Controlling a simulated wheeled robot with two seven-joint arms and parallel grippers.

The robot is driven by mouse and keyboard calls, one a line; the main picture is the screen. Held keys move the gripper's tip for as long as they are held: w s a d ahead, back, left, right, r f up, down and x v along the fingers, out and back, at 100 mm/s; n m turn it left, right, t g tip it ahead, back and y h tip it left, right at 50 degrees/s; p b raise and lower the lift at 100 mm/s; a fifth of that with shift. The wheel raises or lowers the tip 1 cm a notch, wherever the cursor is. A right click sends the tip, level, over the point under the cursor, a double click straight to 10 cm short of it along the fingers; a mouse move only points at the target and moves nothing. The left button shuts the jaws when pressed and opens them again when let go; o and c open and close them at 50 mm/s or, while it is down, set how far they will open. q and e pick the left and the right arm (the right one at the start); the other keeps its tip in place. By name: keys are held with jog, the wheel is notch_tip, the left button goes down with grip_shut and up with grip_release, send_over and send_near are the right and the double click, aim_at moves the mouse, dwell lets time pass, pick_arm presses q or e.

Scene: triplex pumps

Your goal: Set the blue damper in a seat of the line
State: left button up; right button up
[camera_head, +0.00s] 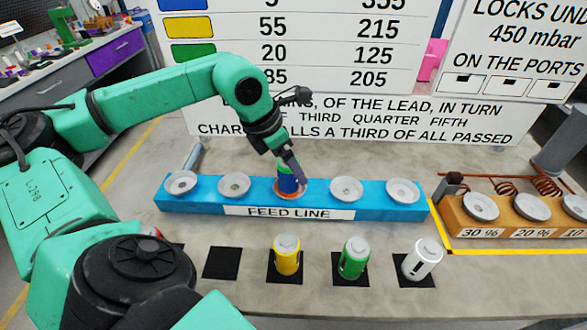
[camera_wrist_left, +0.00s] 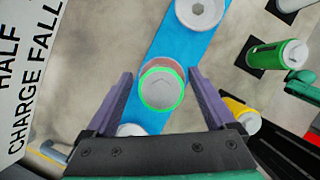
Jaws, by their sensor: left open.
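The blue damper (camera_head: 286,184) stands upright at the middle seat of the blue feed line (camera_head: 330,211). It has a green band near its top. In the left wrist view its pale round cap (camera_wrist_left: 160,91) with a green ring shows from above, over a reddish-brown seat (camera_wrist_left: 163,65). My left gripper (camera_head: 292,178) is open, with one finger on each side of the damper; in the wrist view gaps show between the fingers (camera_wrist_left: 160,76) and the cap. Whether the damper's base is fully down is hidden. The other feed line seats are pale and empty. My right gripper is out of view.
Yellow (camera_head: 287,257), green (camera_head: 353,259) and white (camera_head: 422,259) dampers stand on black pads in front of the line. A black pad (camera_head: 221,263) left of them is bare. An orange block (camera_head: 515,222) with pale seats and copper coils stands at right.

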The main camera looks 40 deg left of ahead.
pick_arm(q)
jog(key=v, duration=1)
jog(key=shift+b, duration=0.35)
jog(key=shift+s+d+f, duration=0.1)
jog(key=shift+s+f, duration=0.05)
jog(key=shift+f, duration=0.05)
